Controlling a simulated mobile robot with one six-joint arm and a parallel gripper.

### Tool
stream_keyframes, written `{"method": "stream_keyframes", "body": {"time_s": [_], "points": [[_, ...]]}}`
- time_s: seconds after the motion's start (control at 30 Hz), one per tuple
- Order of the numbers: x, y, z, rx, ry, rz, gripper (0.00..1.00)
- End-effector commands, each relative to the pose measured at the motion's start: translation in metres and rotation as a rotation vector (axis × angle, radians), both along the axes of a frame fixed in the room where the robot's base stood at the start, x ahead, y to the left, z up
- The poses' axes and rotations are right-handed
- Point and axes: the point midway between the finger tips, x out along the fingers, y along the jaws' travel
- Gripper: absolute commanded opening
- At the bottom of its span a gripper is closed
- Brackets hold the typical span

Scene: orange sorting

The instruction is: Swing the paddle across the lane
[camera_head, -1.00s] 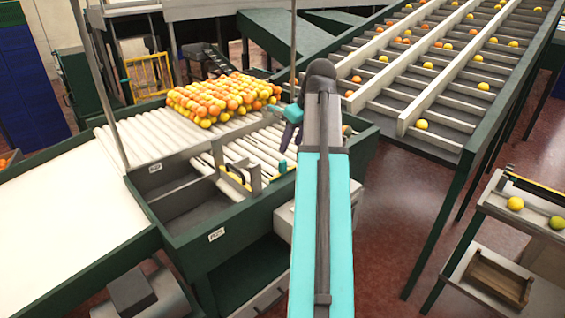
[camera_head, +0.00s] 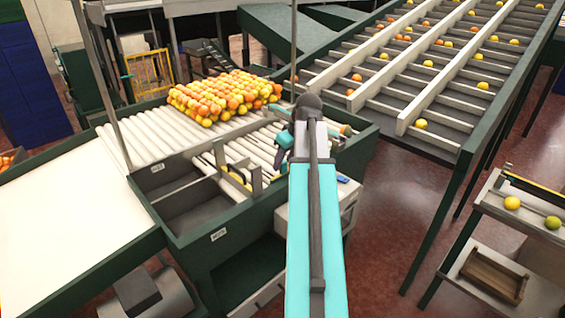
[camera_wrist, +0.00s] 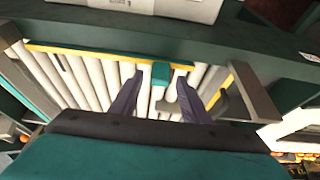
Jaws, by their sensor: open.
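The paddle (camera_wrist: 95,57) shows in the wrist view as a long yellow-edged bar lying across the white rollers of the lane (camera_wrist: 85,82). My gripper (camera_wrist: 159,79) is open. Its two dark fingers are spread on either side of the teal block, and I cannot tell whether they touch it. In the head view my gripper (camera_head: 281,160) is low over the roller lane, partly hidden by my arm. The paddle is hard to make out there.
A pile of oranges and yellow fruit (camera_head: 222,97) rests on the rollers behind. Grey upright brackets (camera_head: 257,180) stand at the lane's near end, beside dark bins (camera_head: 190,203). A white cabinet (camera_head: 345,205) stands close to my arm. A sloped sorting rack (camera_head: 440,75) rises at right.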

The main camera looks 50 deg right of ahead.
Motion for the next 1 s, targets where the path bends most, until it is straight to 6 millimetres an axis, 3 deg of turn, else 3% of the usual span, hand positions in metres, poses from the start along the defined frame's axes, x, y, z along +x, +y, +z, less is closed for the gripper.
{"method": "stream_keyframes", "body": {"time_s": [0.3,0.63,0.67,0.9,1.0], "points": [[0.006,-0.001,-0.016,0.000,0.000,-0.001,0.42],[0.007,-0.001,-0.017,-0.001,0.000,-0.001,0.42],[0.006,-0.001,-0.017,-0.001,0.000,-0.001,0.41],[0.006,-0.001,-0.017,0.000,0.000,-0.002,0.00],[0.006,-0.001,-0.017,0.000,0.000,-0.002,0.00]]}}
